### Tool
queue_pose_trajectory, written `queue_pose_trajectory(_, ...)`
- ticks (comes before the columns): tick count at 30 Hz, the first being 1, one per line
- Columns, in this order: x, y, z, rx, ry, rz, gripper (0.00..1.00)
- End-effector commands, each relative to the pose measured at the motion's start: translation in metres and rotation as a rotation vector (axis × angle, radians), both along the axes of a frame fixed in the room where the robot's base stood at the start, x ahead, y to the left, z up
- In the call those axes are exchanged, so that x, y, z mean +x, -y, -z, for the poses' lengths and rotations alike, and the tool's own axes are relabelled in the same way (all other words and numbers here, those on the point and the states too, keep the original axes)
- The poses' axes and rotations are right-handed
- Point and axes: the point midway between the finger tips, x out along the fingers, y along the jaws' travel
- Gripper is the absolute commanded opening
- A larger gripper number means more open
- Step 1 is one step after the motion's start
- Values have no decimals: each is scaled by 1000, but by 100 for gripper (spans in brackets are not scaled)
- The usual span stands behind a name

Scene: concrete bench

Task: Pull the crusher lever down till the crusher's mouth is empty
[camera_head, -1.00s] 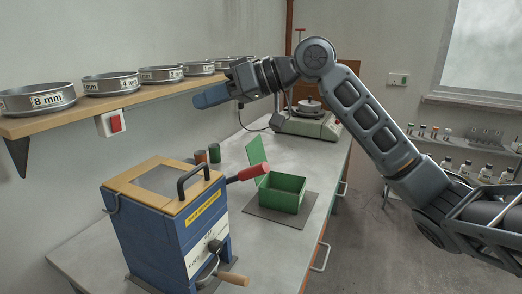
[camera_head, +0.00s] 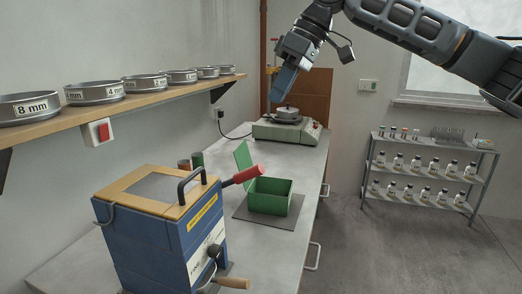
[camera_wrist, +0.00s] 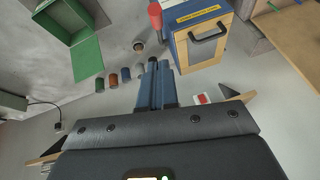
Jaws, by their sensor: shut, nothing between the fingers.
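The crusher (camera_head: 140,240) is a blue box with a wooden top, a black carrying handle and a yellow label, on the bench at lower left. Its lever (camera_head: 248,173) has a red grip and sticks out to the right, tilted slightly up. In the wrist view the crusher (camera_wrist: 188,55) is at upper right and the lever's red grip (camera_wrist: 154,10) at the top edge. A grey panel fills the crusher's top; I cannot see into the mouth. My gripper (camera_head: 277,96) is shut and empty, fingers downward, high beyond the crusher, apart from the lever.
An open green box (camera_head: 272,197) stands on a dark mat right of the crusher. Small cans (camera_head: 197,160) are behind it. A scale (camera_head: 287,128) is at the bench's far end. A wall shelf (camera_head: 130,103) with sieves runs along the left.

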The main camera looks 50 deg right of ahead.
Motion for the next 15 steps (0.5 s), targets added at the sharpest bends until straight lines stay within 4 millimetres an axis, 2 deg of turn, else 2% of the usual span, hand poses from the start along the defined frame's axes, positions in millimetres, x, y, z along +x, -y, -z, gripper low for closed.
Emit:
queue_pose_trajectory(11,0,0,1,-1,-2,0,0)
queue_pose_trajectory(15,3,-3,10,-2,-4,0,0)
